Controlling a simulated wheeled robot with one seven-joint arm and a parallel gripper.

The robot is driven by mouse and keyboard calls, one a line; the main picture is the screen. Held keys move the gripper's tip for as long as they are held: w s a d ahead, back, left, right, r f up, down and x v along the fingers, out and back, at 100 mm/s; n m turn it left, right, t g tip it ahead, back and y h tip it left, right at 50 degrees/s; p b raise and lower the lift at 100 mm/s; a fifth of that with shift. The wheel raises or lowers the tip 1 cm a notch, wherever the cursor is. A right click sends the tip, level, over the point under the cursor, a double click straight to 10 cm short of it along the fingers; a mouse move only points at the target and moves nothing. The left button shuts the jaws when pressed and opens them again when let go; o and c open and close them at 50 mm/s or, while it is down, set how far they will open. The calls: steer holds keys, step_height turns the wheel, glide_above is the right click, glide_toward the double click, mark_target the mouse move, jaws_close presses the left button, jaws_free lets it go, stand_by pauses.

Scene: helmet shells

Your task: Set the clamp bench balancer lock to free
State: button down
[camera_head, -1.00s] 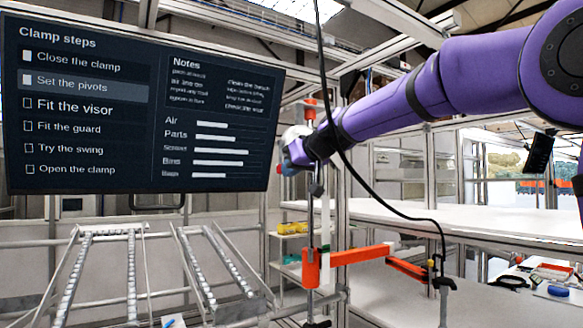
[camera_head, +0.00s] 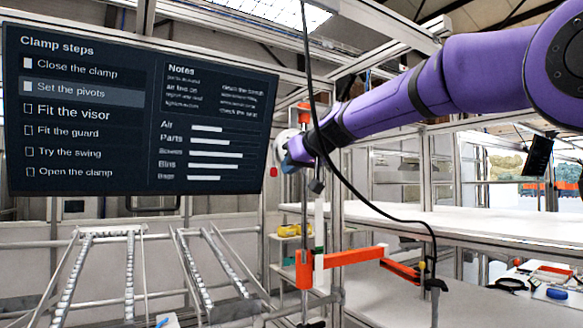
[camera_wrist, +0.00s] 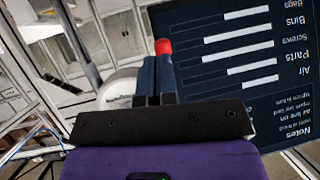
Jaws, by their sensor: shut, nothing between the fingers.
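My gripper (camera_head: 287,158) is at the end of my purple arm, beside the upper part of an upright post and the screen's right edge. In the wrist view its dark blue fingers (camera_wrist: 157,76) are shut together with nothing between them. A white rounded housing (camera_wrist: 121,87), perhaps the balancer, is just left of the fingers and partly hidden by my wrist. It also shows behind my gripper in the head view (camera_head: 281,140). A small red knob (camera_wrist: 163,46) is just past the fingertips, and shows below my gripper in the head view (camera_head: 273,172). I cannot tell whether they touch.
A dark screen (camera_head: 140,110) listing clamp steps stands at the left. An orange jointed arm (camera_head: 350,256) extends from the post. A black cable (camera_head: 350,187) hangs in front of my arm. Roller rails (camera_head: 130,270) are lower left; a white bench (camera_head: 490,225) is right.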

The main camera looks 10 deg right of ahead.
steer(key=s+d, duration=0.5)
steer(key=s, duration=0.4)
steer(key=shift+s, duration=0.35)
steer(key=s+d+f+m+g+h, duration=0.1)
steer(key=s+d+f+g+h, duration=0.1)
steer(key=s+f, duration=0.6)
steer(key=s+d+f+m+g+h, duration=0.2)
steer(key=s+d+f, duration=0.2)
steer(key=s+f, duration=0.5)
steer(key=s+d+f+m+g+h, duration=0.1)
steer(key=s+d+f+g+h, duration=0.1)
steer(key=s+f, duration=0.7)
steer(key=s+d, duration=0.1)
steer(key=s, duration=0.4)
steer(key=shift+s+d+m, duration=0.2)
steer(key=shift+s+m, duration=0.2)
